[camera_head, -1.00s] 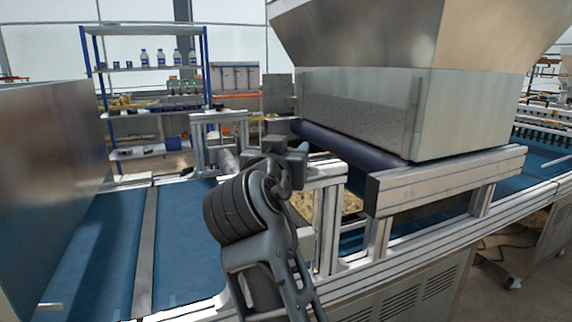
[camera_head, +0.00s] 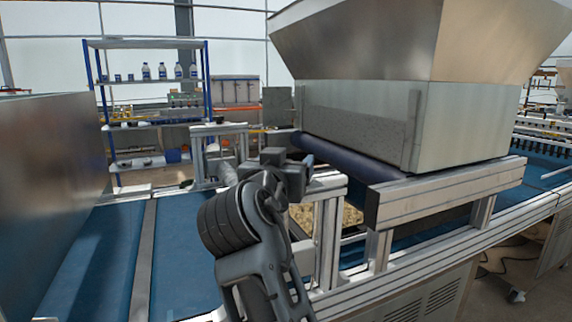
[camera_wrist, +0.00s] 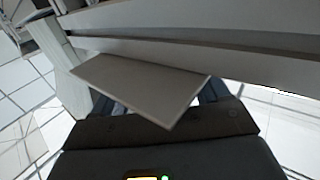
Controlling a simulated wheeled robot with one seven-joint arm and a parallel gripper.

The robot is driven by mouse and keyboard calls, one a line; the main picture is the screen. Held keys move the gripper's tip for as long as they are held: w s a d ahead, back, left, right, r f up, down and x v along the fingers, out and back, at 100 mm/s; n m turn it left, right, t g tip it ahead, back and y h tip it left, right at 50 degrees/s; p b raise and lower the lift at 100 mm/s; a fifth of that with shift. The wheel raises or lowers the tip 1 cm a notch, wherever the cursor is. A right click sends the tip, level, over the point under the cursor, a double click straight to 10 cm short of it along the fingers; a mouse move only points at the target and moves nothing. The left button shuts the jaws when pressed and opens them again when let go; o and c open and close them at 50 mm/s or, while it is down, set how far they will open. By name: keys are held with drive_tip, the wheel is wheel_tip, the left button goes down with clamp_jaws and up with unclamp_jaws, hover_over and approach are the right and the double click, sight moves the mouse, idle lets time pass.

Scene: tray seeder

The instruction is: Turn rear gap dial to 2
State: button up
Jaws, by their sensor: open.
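I cannot make out the rear gap dial or its markings in either view. My gripper (camera_head: 306,162) is at the end of my arm, beside the aluminium frame under the hopper; it is small and dark there. In the wrist view my gripper (camera_wrist: 160,98) shows as a dark body with two dark fingers standing apart. A flat grey plate (camera_wrist: 140,85) lies across the view in front of the fingers and hides most of them. I see nothing held between the fingers.
A large metal hopper (camera_head: 370,110) stands over a dark blue roller (camera_head: 345,153) and an aluminium rail (camera_head: 450,190). A blue conveyor belt (camera_head: 95,245) runs at left beside a tall metal panel (camera_head: 45,180). A shelf rack (camera_head: 150,83) stands behind. A pale rail crosses the wrist view (camera_wrist: 210,55).

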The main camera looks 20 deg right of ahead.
drive_tip(key=v, duration=0.7)
drive_tip(key=shift+s+a+b, duration=0.2)
drive_tip(key=shift+s+b, duration=0.15)
drive_tip(key=shift+b, duration=0.1)
